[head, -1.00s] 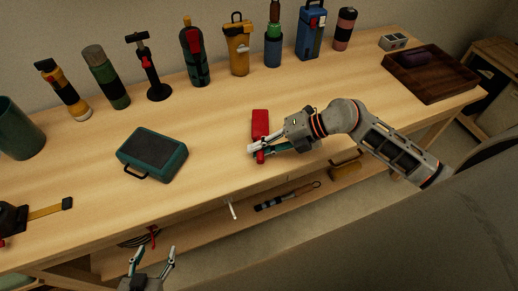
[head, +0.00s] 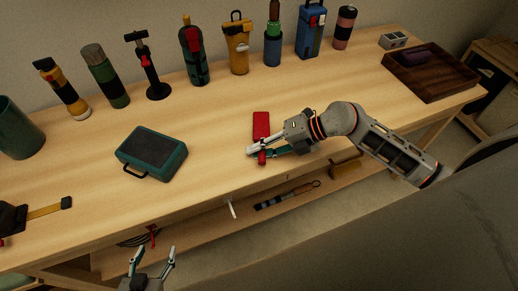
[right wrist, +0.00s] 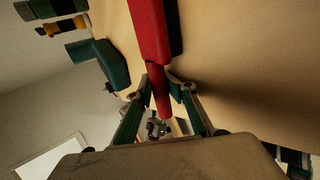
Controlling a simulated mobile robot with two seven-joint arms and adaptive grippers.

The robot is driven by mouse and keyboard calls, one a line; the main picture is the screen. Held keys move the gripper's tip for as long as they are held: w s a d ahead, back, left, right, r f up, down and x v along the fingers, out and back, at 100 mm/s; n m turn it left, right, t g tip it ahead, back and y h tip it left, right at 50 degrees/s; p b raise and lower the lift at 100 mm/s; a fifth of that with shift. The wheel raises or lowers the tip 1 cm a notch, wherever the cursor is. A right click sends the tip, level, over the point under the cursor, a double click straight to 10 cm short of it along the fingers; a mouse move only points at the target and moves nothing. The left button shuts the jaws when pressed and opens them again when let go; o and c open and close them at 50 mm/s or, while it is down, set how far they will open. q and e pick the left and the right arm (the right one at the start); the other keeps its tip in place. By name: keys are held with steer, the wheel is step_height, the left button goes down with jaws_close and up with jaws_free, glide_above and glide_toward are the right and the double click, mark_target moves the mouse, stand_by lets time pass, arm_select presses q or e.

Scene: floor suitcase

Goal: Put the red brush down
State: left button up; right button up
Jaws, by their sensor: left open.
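The red brush (head: 261,125) is at the front middle of the wooden table (head: 330,120). Its block points to the back and its handle to the front. My right gripper (head: 257,151) has its fingers on both sides of the handle, near the front edge. In the right wrist view the red brush (right wrist: 152,30) runs between the fingertips (right wrist: 162,82), which close on the handle. The brush lies flat, at or just above the table top; I cannot tell whether it touches. My left gripper (head: 153,253) is open and empty, low in front of the table.
A green case (head: 152,152) lies left of the brush. Several bottles and tools, including a yellow bottle (head: 238,45), stand along the back. A dark wooden tray (head: 432,88) is at the right. The table around the brush is clear. A lower shelf (head: 190,232) holds more tools.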

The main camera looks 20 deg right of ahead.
steer(key=shift+a+r, duration=0.1)
steer(key=shift+r, duration=0.05)
steer(key=shift+r, duration=0.3)
steer(key=v, duration=1.2)
steer(key=shift+r, duration=0.25)
